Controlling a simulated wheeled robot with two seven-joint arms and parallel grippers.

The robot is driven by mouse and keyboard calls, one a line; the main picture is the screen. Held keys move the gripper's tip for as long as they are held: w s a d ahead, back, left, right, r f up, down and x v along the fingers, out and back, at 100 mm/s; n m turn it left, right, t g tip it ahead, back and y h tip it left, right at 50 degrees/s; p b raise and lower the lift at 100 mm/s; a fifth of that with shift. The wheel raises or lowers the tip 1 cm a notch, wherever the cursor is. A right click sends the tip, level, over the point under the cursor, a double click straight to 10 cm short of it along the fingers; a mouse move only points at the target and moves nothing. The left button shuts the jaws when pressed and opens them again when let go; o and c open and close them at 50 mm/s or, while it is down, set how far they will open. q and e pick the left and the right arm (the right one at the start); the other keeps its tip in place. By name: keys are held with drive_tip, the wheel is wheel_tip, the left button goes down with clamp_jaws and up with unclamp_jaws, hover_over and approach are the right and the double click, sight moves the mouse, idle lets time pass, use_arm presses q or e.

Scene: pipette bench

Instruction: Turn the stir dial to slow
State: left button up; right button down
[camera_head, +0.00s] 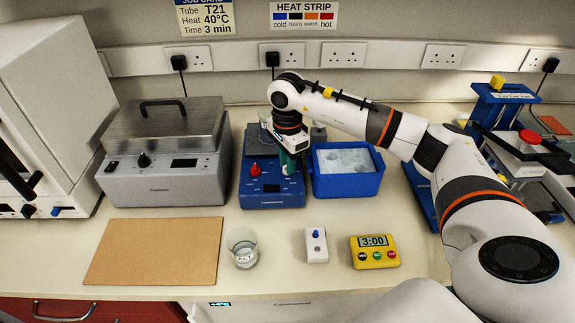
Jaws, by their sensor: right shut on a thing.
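The blue stirrer unit (272,197) stands on the bench at the middle, with a red knob (255,170) on the left of its sloped front panel. My right gripper (289,168) reaches down over the right part of that panel. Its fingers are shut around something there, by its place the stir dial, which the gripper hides. The dial's setting and the panel markings cannot be read. My left gripper is not in view.
A blue ice box (347,184) stands close to the right of the unit, and a grey lidded bath (163,178) to the left. In front are a glass beaker (243,247), a white switch box (316,245) and a yellow timer (375,252). A brown board (155,251) lies front left.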

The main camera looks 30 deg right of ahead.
drive_tip(key=m+b, duration=0.1)
drive_tip(key=m, duration=0.4)
drive_tip(key=shift+m+b, duration=0.3)
drive_tip(key=shift+b, duration=0.1)
idle(0.3)
drive_tip(key=c, duration=1.2)
unclamp_jaws()
drive_tip(key=shift+c, duration=0.2)
